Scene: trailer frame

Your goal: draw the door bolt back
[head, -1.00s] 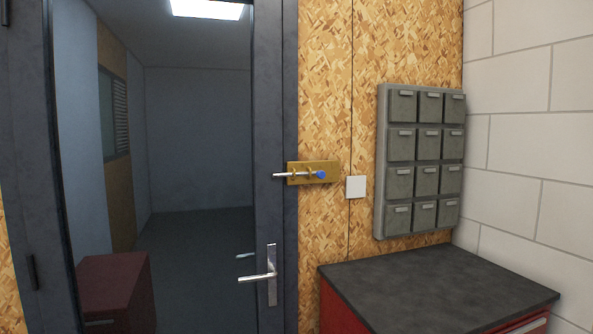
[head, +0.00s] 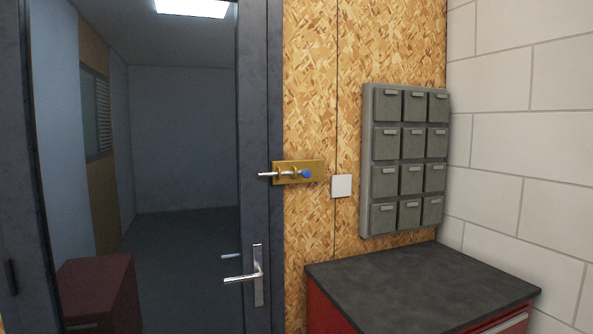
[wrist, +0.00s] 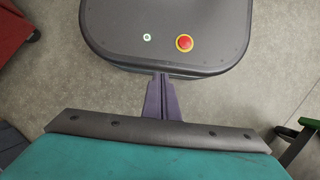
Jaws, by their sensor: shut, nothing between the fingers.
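The door bolt (head: 285,173) is a silver rod with a blue knob (head: 306,174), set on a brass-coloured plate (head: 317,167) on the chipboard wall beside the door. The rod's left end reaches over the edge of the dark door frame (head: 262,110). The glass door has a silver lever handle (head: 250,276) below the bolt. My gripper (wrist: 162,82) shows in the wrist view only, as dark fingers closed together and empty, pointing down over my own base. It is well away from the bolt, which the wrist view does not show.
A white square switch (head: 341,186) is right of the bolt. A grey rack of small bins (head: 367,165) hangs further right. A red cabinet with a dark top (head: 420,285) stands below it, against the block wall (head: 520,140).

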